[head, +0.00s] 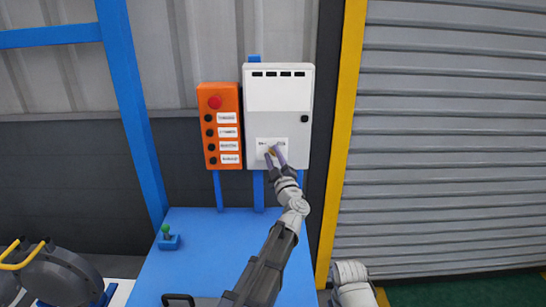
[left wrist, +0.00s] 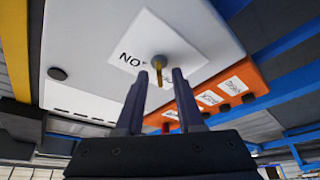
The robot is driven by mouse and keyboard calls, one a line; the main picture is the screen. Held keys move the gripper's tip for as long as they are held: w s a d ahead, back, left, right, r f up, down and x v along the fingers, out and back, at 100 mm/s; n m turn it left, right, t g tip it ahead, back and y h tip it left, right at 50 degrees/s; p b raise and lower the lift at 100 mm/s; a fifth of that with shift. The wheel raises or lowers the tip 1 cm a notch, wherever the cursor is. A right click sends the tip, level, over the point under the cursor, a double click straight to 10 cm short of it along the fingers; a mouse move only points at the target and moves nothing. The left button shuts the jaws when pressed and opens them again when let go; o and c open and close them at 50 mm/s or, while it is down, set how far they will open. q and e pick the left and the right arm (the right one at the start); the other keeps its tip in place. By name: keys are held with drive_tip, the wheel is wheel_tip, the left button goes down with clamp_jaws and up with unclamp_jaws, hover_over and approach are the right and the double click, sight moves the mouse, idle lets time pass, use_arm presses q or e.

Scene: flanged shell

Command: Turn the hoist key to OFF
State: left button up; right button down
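The hoist key (left wrist: 159,73) is a small brass-coloured key in a round grey switch on a white label (left wrist: 185,45) with partly hidden black lettering. The label is low on the white control box (head: 278,118). My left gripper (left wrist: 158,75) is at the key, its two dark fingers on either side of it with gaps showing, so it is open and not clamped. In the head view, my left gripper (head: 275,155) covers most of the switch. My right gripper is out of the picture.
An orange button box (head: 220,150) with a red button (head: 214,102) hangs just left of the white box. A blue bench (head: 195,250) below carries a small green-knobbed lever (head: 167,236). A yellow post (head: 345,130) and a roller shutter (head: 450,130) stand to the right.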

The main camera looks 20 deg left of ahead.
use_arm(q)
drive_tip(key=b+v, duration=0.2)
drive_tip(key=v, duration=0.6)
idle(0.4)
